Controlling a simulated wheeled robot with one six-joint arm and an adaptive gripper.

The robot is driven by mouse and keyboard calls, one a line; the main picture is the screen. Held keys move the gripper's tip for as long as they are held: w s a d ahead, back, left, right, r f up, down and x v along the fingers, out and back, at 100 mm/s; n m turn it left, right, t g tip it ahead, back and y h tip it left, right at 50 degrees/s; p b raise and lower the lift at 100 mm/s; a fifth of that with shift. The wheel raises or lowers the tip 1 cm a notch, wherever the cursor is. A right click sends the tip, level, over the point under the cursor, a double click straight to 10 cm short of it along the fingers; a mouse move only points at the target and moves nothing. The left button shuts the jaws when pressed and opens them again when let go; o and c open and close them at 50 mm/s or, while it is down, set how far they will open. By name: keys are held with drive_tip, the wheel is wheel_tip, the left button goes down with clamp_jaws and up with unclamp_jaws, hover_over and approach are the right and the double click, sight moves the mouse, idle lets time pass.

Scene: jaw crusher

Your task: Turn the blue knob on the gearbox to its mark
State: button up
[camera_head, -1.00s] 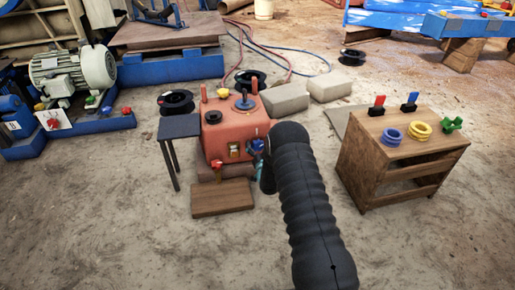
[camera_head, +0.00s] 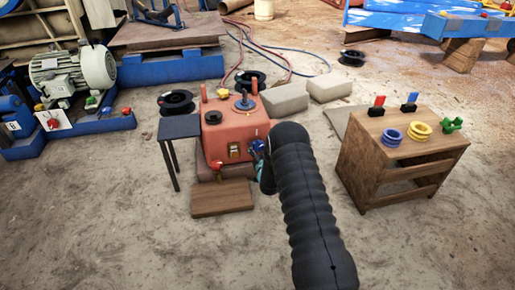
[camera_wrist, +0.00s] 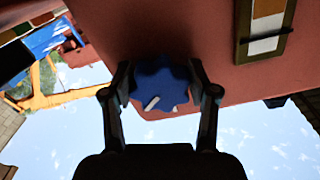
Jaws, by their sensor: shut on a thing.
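The red gearbox (camera_head: 236,128) stands on the ground in the middle of the head view. The blue knob (camera_wrist: 160,86) is on one of its faces; in the head view it shows small at the box's right side (camera_head: 257,146). The knob is lobed, with a white pointer line (camera_wrist: 152,103) on it slanting to the lower left. My gripper (camera_wrist: 160,92) has one finger on each side of the knob and is shut on it. In the head view my black wrist hides most of the gripper. I cannot make out the knob's mark.
A framed plate (camera_wrist: 265,28) with coloured bands sits beside the knob on the gearbox. A small dark table (camera_head: 180,127) stands left of the gearbox. A wooden stand (camera_head: 398,160) with rings and handles is at the right. Stone blocks (camera_head: 286,98) lie behind.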

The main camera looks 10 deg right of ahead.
drive_tip(key=n, duration=0.5)
drive_tip(key=shift+d, duration=0.15)
drive_tip(key=shift+d+r+n, duration=0.1)
drive_tip(key=shift+d+n, duration=0.05)
drive_tip(key=shift+n, duration=2.35)
drive_tip(key=o, duration=1.2)
drive_tip(key=shift+c, duration=0.2)
drive_tip(key=s, duration=1.2)
drive_tip(key=shift+d, duration=0.25)
